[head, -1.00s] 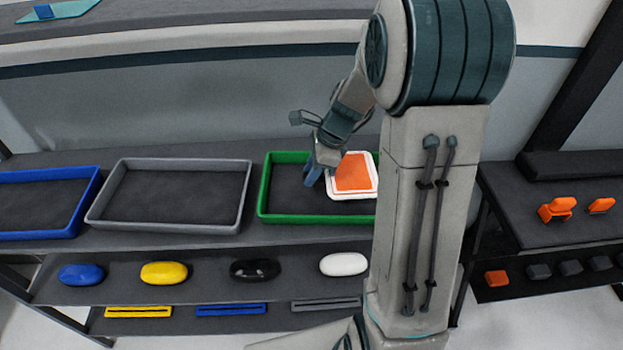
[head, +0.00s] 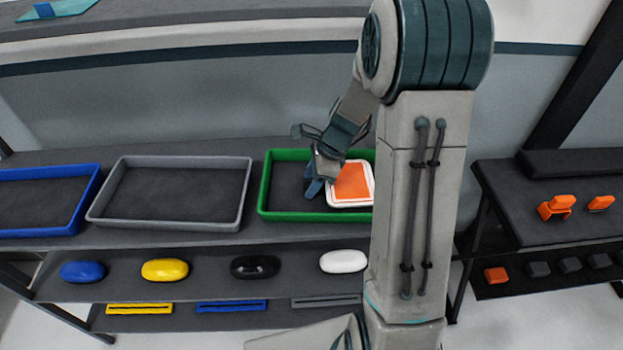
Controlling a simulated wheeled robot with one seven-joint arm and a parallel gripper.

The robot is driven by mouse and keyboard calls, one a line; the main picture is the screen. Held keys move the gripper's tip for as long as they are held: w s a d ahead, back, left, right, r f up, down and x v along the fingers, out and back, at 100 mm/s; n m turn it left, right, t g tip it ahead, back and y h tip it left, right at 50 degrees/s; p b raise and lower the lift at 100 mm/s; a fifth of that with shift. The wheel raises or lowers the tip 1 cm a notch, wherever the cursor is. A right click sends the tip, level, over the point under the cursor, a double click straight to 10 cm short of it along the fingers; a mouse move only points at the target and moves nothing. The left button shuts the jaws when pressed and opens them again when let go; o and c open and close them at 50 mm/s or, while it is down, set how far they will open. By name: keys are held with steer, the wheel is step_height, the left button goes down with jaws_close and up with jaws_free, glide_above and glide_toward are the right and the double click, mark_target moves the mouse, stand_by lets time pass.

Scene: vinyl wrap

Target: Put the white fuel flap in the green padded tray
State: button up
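The white fuel flap (head: 334,200) is a rounded square with a white border and an orange face (head: 352,182). It is over the right part of the green padded tray (head: 290,216), inside its outline; whether it touches the dark padding cannot be told. My gripper (head: 317,187), with blue fingers, is at the flap's left edge. It appears shut on that edge, since the flap moves with it, though the finger contact is partly hidden. My arm hides the tray's right end.
A grey tray (head: 98,218) and a blue tray (head: 92,192) stand empty to the left. Below are blue, yellow (head: 165,270), black and white (head: 343,261) rounded pieces. A side table (head: 530,225) with orange parts (head: 557,207) stands at the right.

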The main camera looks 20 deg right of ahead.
steer(key=w+v, duration=0.1)
steer(key=v, duration=1.1)
steer(key=s+a+r+n+t+h, duration=0.1)
steer(key=s+a+r+n+h, duration=0.1)
steer(key=s+n, duration=0.7)
steer(key=s+a+r+n+t+h, duration=0.1)
steer(key=s+a+r+n+h, duration=0.1)
steer(key=s+n, duration=0.8)
steer(key=shift+a+r+n+t+b, duration=0.3)
steer(key=shift+r+n+t, duration=0.1)
steer(key=shift+n, duration=0.3)
steer(key=shift+s, duration=0.15)
